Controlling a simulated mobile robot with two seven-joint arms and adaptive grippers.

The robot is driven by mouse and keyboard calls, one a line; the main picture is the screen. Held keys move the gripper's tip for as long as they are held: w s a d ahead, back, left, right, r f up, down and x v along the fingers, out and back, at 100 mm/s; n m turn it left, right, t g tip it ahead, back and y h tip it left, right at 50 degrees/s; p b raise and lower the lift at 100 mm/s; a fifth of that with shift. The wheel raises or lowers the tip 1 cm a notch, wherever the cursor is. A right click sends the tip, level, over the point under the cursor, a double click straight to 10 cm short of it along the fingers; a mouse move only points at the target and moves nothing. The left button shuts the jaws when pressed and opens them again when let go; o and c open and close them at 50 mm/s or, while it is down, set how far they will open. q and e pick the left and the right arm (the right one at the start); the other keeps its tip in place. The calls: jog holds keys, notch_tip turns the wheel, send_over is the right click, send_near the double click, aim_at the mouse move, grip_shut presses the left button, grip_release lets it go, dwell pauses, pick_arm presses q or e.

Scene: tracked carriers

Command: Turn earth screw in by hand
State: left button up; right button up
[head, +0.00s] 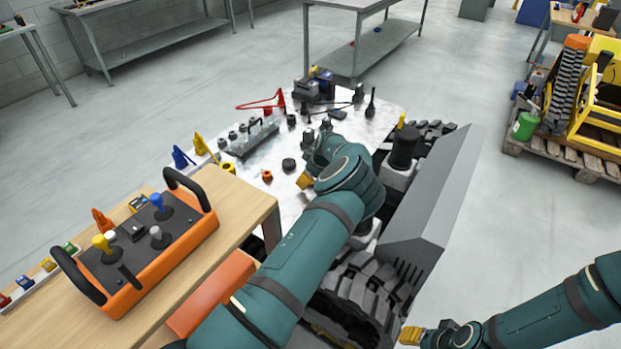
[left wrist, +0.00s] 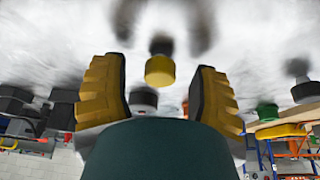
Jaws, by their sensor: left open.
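My left gripper (head: 306,178) is over the white speckled tabletop (head: 236,192) in the head view, with one yellow finger showing. In the left wrist view its two yellow-and-black fingers (left wrist: 160,92) are wide apart. A small yellow part with a dark top (left wrist: 160,69) shows beyond and between the fingers, apart from both. I cannot tell whether it is the earth screw. My right gripper (head: 425,336) is at the lower right, away from the tabletop. Its yellow fingertip shows, but its opening is unclear. My left arm hides part of the tabletop.
An orange control box (head: 150,250) with joysticks sits on a wooden bench at left. A rack of small parts (head: 252,138), an orange nut (head: 266,176) and a black puck (head: 289,165) are on the tabletop. A tracked carrier with a grey side plate (head: 440,190) stands right of my left arm.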

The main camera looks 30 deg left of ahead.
pick_arm(q)
jog(key=shift+c, duration=0.4)
grip_shut()
jog(key=shift+m, duration=0.3)
jog(key=m+t+b, duration=0.1)
jog(key=m, duration=0.2)
jog(key=shift+t+h, duration=0.3)
jog(key=shift+h, duration=0.1)
jog(key=shift+m+t+h+b, duration=0.4)
jog(key=shift+m+b, duration=0.25)
jog(key=shift+m, duration=1.35)
jog(key=shift+o, duration=0.4)
grip_release()
jog(key=shift+s, duration=0.1)
